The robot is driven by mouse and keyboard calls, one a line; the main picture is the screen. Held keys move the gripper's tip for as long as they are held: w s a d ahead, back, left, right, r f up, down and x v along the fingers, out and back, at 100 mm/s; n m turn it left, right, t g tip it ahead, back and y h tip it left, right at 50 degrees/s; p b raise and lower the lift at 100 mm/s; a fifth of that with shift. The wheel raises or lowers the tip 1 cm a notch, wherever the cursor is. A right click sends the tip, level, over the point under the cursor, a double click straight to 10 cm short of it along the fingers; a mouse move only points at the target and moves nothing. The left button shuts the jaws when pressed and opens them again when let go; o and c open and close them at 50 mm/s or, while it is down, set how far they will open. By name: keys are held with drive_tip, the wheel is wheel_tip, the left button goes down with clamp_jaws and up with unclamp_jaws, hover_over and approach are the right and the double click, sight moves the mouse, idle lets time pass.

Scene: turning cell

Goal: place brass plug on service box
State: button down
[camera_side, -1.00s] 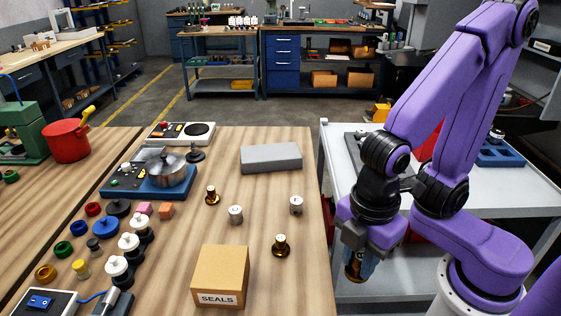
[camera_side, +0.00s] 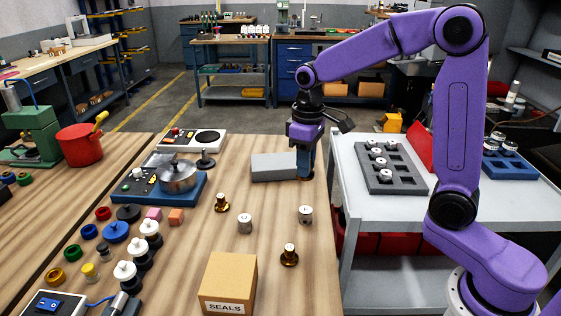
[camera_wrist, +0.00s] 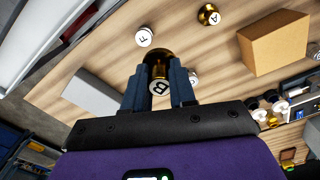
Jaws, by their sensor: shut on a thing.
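My gripper (camera_side: 306,172) is shut on a brass plug marked B, which shows between its fingers in the wrist view (camera_wrist: 159,87). In the side view the fingers point down at the right end of a grey box (camera_side: 272,168) and mostly hide the plug. I cannot tell whether the plug is beside or above that box. The grey box also shows at left in the wrist view (camera_wrist: 88,96). A cardboard box labelled SEALS (camera_side: 228,283) stands at the table's front. No box in view is readably marked as a service box.
Two other brass plugs (camera_side: 289,256) (camera_side: 221,203) and two silver plugs (camera_side: 305,214) (camera_side: 245,223) stand on the wooden table. A pot on a blue unit (camera_side: 178,180) is at left. A grey tray with silver parts (camera_side: 405,180) lies on the right cart.

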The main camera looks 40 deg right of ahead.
drive_tip(key=w+d+m, duration=0.2)
drive_tip(key=d, duration=0.5)
drive_tip(key=w+d+m, duration=0.2)
drive_tip(key=w+d, duration=0.1)
drive_tip(key=d, duration=0.4)
hover_over(281, 166)
drive_tip(key=s+d, duration=0.4)
drive_tip(key=shift+m, duration=0.3)
drive_tip(key=f, duration=0.9)
drive_tip(key=shift+d, duration=0.2)
drive_tip(key=shift+w+f, duration=0.1)
drive_tip(key=shift+w, duration=0.05)
drive_tip(key=shift+w+f, duration=0.1)
drive_tip(key=shift+f, duration=1.55)
drive_tip(key=shift+f, duration=0.15)
drive_tip(key=c, duration=0.9)
unclamp_jaws()
